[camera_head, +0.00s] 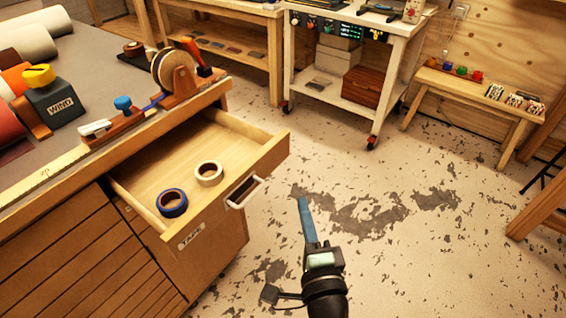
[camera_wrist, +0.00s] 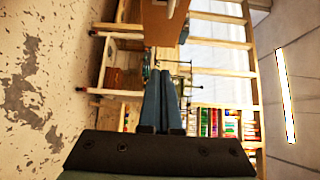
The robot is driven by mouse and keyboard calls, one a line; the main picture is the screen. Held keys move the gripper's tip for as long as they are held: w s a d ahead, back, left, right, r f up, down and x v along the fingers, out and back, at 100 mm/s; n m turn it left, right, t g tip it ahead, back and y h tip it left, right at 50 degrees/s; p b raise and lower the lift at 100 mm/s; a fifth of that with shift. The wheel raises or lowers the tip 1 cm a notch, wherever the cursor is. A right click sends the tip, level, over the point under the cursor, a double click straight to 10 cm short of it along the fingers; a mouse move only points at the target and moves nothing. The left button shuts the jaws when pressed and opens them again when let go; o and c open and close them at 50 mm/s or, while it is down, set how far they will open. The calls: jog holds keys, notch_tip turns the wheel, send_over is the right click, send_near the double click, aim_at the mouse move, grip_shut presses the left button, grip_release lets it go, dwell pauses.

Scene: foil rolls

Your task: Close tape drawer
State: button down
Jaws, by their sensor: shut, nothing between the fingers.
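The tape drawer (camera_head: 213,150) is pulled open from the wooden workbench cabinet in the head view. Its front carries a white handle (camera_head: 245,191) and a "TAPE" label (camera_head: 190,236). A blue tape roll (camera_head: 172,203) and a cream tape roll (camera_head: 208,173) lie inside it. My gripper (camera_head: 303,200) is shut and empty, out over the floor to the right of the drawer front and apart from the handle. In the wrist view my gripper (camera_wrist: 160,75) has its blue fingers together, and a wooden panel with a pale handle (camera_wrist: 171,8) shows beyond the tips.
The benchtop (camera_head: 100,70) holds a black box marked "WIND" (camera_head: 57,103), a tape dispenser (camera_head: 173,72) and large rolls at the left. A white wheeled cart (camera_head: 355,70) stands at the back. A low bench (camera_head: 475,85) stands at the back right. The floor around my gripper is clear.

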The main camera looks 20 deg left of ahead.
send_near(276, 157)
jog(key=w+d, duration=0.1)
jog(key=w, duration=0.3)
jog(key=shift+w+a+r+p, duration=0.15)
jog(key=shift+w+a, duration=0.1)
jog(key=shift+a, duration=0.3)
jog(key=shift+w+a+f+p, duration=0.15)
jog(key=shift+w+a, duration=0.15)
jog(key=shift+a, duration=0.2)
jog(key=shift+w+a, duration=0.2)
jog(key=shift+a, duration=0.4)
jog(key=shift+a, duration=0.1)
